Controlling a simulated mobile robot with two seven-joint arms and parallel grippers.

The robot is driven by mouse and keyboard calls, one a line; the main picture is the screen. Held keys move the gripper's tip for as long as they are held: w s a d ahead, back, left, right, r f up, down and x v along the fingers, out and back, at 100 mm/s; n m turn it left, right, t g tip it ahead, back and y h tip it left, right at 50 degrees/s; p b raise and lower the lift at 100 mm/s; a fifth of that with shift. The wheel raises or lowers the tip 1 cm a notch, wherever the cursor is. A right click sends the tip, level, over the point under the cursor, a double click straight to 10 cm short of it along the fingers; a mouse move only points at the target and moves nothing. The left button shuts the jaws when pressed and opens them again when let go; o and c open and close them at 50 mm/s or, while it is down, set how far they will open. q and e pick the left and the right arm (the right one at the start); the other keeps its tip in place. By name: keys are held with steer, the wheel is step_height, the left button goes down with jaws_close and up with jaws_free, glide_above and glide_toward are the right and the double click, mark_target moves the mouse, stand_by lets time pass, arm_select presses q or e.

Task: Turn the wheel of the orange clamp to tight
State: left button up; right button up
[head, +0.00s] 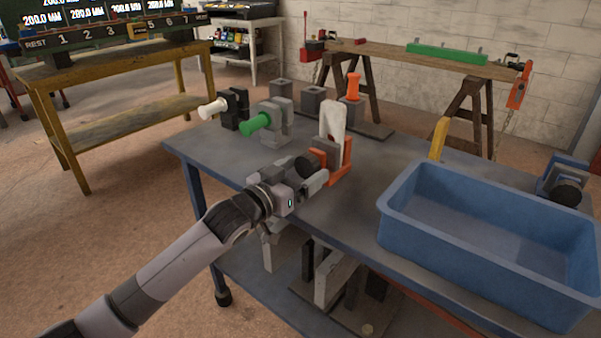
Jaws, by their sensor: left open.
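The orange clamp (345,168) stands near the middle of the grey-blue bench, with a pale upright piece (332,118) in it. Its dark round wheel (308,166) faces left, toward my arm. My left gripper (316,182) is open, with its fingers close beside the wheel, at its near side. I cannot tell whether the fingers touch the wheel. The gripper body and fingers cover part of the clamp's lower left. My right gripper is out of view.
A large blue bin (400,207) fills the bench's right front. A yellow upright piece (438,138) stands behind it, and a blue clamp (567,172) at far right. Blocks with a green handle (256,123), a white handle (213,107) and an orange handle (353,87) stand behind my gripper.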

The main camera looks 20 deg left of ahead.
arm_select(q)
steer(key=c, duration=1.1)
steer(key=shift+o, duration=0.2)
